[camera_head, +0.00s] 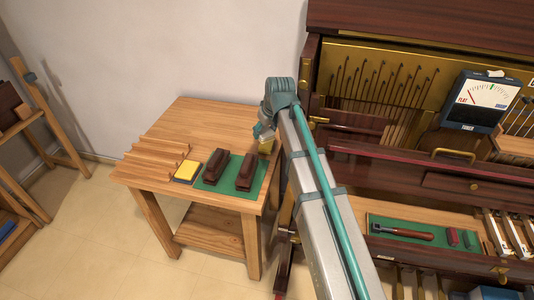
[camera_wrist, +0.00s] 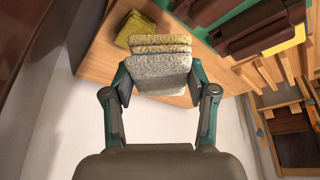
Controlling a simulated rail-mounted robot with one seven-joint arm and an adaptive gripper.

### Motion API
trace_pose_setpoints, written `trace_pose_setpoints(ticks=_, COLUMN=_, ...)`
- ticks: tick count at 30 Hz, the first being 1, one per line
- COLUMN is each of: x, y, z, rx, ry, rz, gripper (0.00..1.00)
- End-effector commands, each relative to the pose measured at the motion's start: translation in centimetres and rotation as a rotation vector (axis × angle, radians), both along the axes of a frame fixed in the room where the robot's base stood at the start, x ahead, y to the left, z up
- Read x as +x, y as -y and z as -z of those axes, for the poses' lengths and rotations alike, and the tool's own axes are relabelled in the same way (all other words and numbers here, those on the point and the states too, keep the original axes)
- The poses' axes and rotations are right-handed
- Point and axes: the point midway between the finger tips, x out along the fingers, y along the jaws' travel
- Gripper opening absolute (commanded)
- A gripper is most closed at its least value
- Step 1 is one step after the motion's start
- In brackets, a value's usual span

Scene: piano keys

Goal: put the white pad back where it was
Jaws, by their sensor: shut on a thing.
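The white pad (camera_wrist: 158,72) is in the wrist view, pale and rough-faced, between the two teal fingers of my gripper (camera_wrist: 160,80). My gripper is shut on it. A yellowish band (camera_wrist: 160,44) shows along the pad's far edge; I cannot tell whether it is part of the pad or a separate thing behind it. In the head view my gripper (camera_head: 263,133) is over the right side of the small wooden table (camera_head: 205,117), and the white pad cannot be made out there. A yellow piece (camera_head: 266,146) shows just below my gripper.
A green mat (camera_head: 212,183) with two dark brown blocks (camera_head: 215,166) (camera_head: 246,172) lies on the table. Left of it are a yellow pad (camera_head: 188,170) and a ridged wooden rack (camera_head: 155,158). The open piano (camera_head: 410,160) stands close on the right. The table's back middle is clear.

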Motion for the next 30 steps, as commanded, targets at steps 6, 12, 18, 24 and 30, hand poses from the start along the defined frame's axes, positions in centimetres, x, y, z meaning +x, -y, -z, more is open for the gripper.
trace_pose_setpoints(ticks=6, x=1.5, y=-1.7, z=1.1, rx=0.0, ry=0.0, rz=-0.03, gripper=0.29)
trace_pose_setpoints(ticks=12, x=4.8, y=-4.0, z=2.6, rx=0.0, ry=-0.001, rz=-0.03, gripper=0.29)
trace_pose_setpoints(ticks=18, x=8.5, y=-6.6, z=4.7, rx=-0.001, ry=-0.001, rz=-0.029, gripper=0.29)
trace_pose_setpoints(ticks=24, x=10.3, y=-8.0, z=8.1, rx=0.0, ry=0.0, rz=-0.028, gripper=0.29)
trace_pose_setpoints(ticks=30, x=11.1, y=-8.5, z=9.5, rx=0.0, ry=0.001, rz=-0.027, gripper=0.29)
